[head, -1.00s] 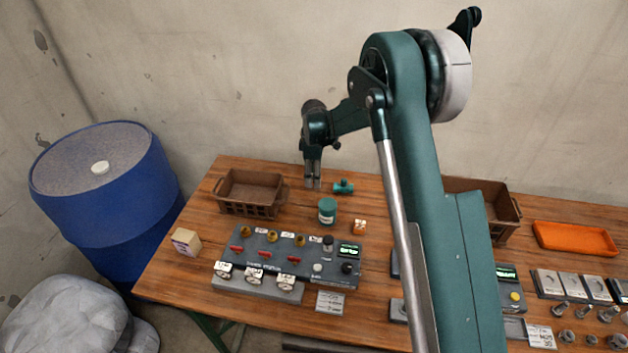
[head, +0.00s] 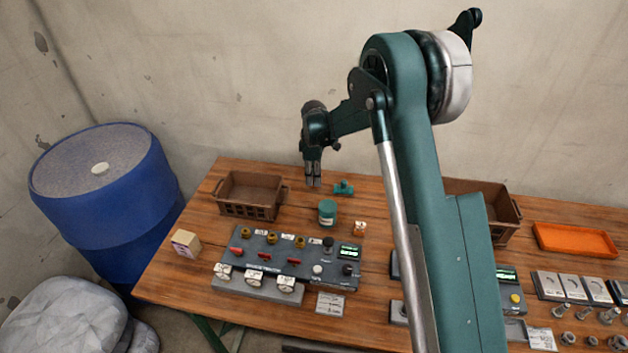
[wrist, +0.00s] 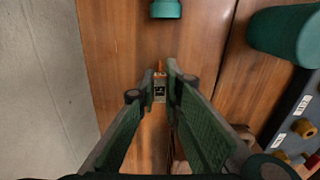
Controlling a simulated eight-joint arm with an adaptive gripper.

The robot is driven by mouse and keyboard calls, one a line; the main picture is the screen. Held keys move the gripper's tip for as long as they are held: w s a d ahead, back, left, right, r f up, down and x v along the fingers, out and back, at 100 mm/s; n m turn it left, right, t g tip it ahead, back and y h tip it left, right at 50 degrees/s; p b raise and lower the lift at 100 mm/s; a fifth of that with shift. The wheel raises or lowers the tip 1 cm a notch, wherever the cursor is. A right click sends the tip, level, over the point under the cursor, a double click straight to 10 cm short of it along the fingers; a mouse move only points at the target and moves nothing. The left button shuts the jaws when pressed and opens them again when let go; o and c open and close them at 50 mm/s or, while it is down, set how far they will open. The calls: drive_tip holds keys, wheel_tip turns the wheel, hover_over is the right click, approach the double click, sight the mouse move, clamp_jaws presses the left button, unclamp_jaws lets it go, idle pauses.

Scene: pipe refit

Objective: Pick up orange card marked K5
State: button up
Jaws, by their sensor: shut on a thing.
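My gripper (head: 314,183) is above the back of the wooden table, between the left brown crate and a small teal fitting. In the wrist view my gripper (wrist: 161,82) has its fingertips close together on a small orange card (wrist: 160,90) with a pale and dark marking. The marking is too small to read. In the head view I cannot make out the card at the fingertips.
The teal fitting (head: 343,188) and a teal jar (head: 327,212) stand right of my gripper. The left brown crate (head: 249,196) is beside it. A valve panel (head: 290,262) lies in front. An orange tray (head: 575,240) is far right.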

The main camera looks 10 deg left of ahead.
wheel_tip(320, 180, up, 10)
drive_tip(key=shift+f+p, duration=0.15)
drive_tip(key=shift+p, duration=0.4)
idle(0.6)
